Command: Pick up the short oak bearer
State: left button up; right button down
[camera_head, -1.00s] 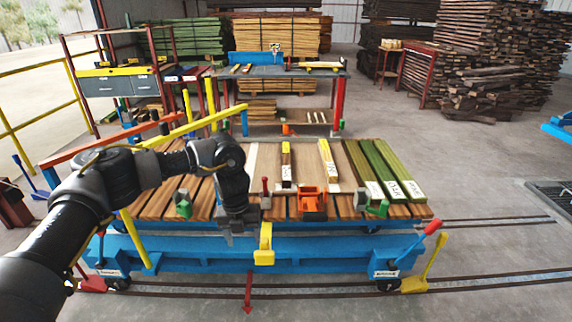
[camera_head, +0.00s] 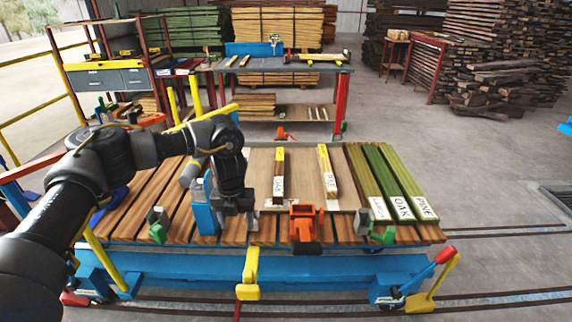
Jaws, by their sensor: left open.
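The short oak bearer (camera_head: 279,178) is a short timber with a yellow far end and a white label reading OAK near its front end. It lies on a pale board on the slatted trolley deck. A similar short bearer (camera_head: 328,172), labelled PINE, lies to its right. My left gripper (camera_head: 237,226) points down over the front of the deck, left of and nearer than the oak bearer. It is open and apart from the bearer, with nothing seen between its fingers. My right gripper is not in view.
An orange block-like fixture (camera_head: 305,224) stands at the deck's front, with green clamps (camera_head: 381,233) beside it. Long green labelled timbers (camera_head: 388,185) lie at the right. A blue object (camera_head: 203,212) stands left of my gripper. A workbench (camera_head: 285,66) is behind.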

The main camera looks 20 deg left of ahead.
aim_at(278, 184)
jog(key=i, duration=1.4)
